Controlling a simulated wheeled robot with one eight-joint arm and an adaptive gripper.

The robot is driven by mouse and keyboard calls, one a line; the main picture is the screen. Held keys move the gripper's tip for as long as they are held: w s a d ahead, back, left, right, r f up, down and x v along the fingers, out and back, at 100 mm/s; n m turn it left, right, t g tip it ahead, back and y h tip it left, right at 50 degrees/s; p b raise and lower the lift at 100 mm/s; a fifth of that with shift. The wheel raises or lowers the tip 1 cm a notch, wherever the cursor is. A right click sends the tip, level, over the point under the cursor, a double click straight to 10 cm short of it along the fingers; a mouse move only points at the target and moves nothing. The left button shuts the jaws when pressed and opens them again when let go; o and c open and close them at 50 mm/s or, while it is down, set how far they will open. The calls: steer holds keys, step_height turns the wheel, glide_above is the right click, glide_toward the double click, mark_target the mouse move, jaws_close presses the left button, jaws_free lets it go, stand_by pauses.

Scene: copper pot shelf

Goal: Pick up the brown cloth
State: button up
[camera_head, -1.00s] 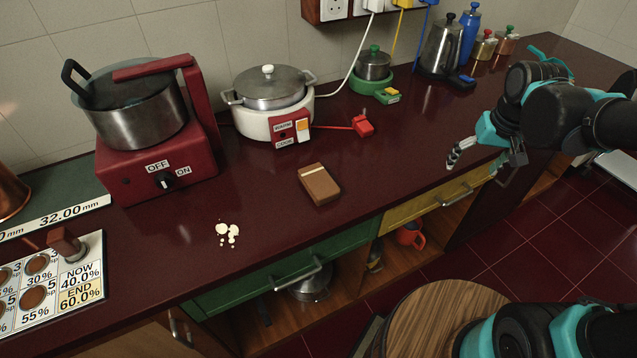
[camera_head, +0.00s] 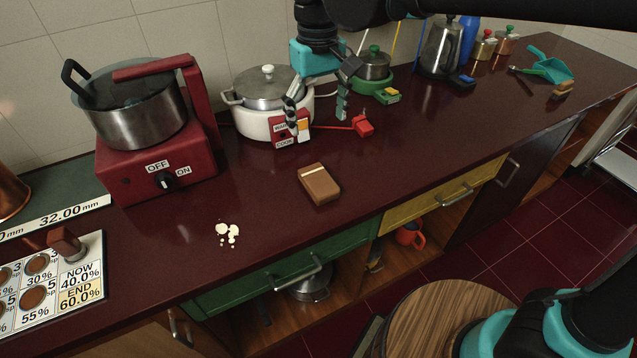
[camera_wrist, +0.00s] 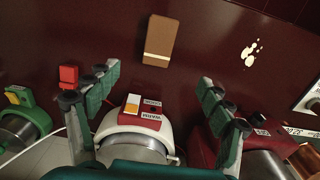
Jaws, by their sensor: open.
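The brown cloth (camera_head: 319,184) is a small folded rectangle with a pale stripe near one end. It lies flat on the dark red counter, near the front edge above the green drawer. It also shows in the wrist view (camera_wrist: 160,41), at the top between the fingers. My gripper (camera_head: 317,112) is above the counter, in front of the white cooker in the head view, behind and above the cloth. Its fingers are spread wide and empty, apart from the cloth. The fingers also show in the wrist view (camera_wrist: 160,82).
A white rice cooker (camera_head: 243,121) and a red stove with a pot (camera_head: 150,180) stand at the back. A red plug (camera_head: 362,126) lies right of the cooker. White spill drops (camera_head: 228,233) lie left of the cloth. Counter around the cloth is clear.

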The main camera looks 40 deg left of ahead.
mark_target(318, 179)
step_height(318, 179, down, 17)
steer(key=shift+f, duration=0.1)
stand_by(0.6)
steer(key=shift+c, duration=0.3)
steer(key=c, duration=1.2)
